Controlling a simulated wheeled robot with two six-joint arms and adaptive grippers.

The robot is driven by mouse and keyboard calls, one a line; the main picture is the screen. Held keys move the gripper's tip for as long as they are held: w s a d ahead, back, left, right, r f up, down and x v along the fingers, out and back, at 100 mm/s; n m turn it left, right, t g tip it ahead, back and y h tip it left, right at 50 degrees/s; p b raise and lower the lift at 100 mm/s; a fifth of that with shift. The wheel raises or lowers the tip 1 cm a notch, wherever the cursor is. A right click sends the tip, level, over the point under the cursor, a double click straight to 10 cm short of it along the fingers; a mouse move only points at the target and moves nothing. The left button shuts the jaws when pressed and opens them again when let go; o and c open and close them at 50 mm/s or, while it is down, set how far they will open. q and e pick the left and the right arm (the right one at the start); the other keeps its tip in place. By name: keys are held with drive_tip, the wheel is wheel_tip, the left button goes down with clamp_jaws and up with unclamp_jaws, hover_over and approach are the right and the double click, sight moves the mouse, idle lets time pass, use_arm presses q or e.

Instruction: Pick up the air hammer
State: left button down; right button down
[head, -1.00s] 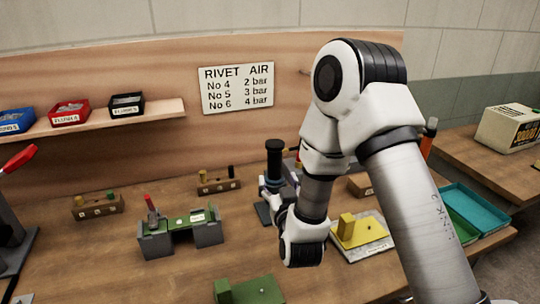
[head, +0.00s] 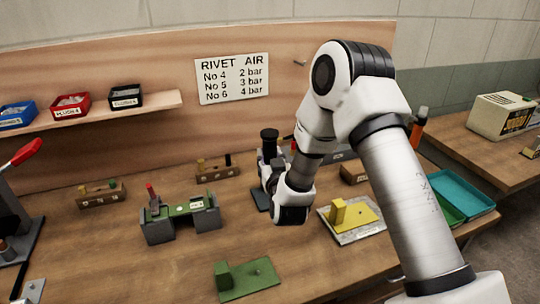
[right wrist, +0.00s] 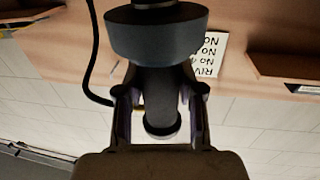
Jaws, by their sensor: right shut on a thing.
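The air hammer (head: 269,137) is a dark upright cylinder at the back middle of the workbench, in front of the wooden back panel. My right gripper (head: 267,170) is around it, and its fingers and wrist hide the tool's lower part. In the right wrist view the two fingers (right wrist: 160,98) close on both sides of the hammer's dark shaft (right wrist: 158,88), with a wide dark collar (right wrist: 152,37) beside them. A dark base plate (head: 260,200) shows below the gripper. I cannot tell whether the hammer is clear of its stand. My left gripper is not in view.
A grey fixture with a green plate (head: 180,217) stands to the left. A green block plate (head: 247,278) lies in front, and a yellow block plate (head: 352,217) to the right. A teal tray (head: 463,190) is further right. A dark hose (right wrist: 92,60) hangs beside the tool.

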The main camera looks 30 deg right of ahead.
drive_tip(key=shift+w, duration=0.1)
drive_tip(key=shift+w+d+r, duration=0.1)
drive_tip(key=shift+d+r, duration=0.05)
drive_tip(key=shift+r, duration=0.35)
wheel_tip(320, 180, up, 17)
drive_tip(key=b, duration=0.1)
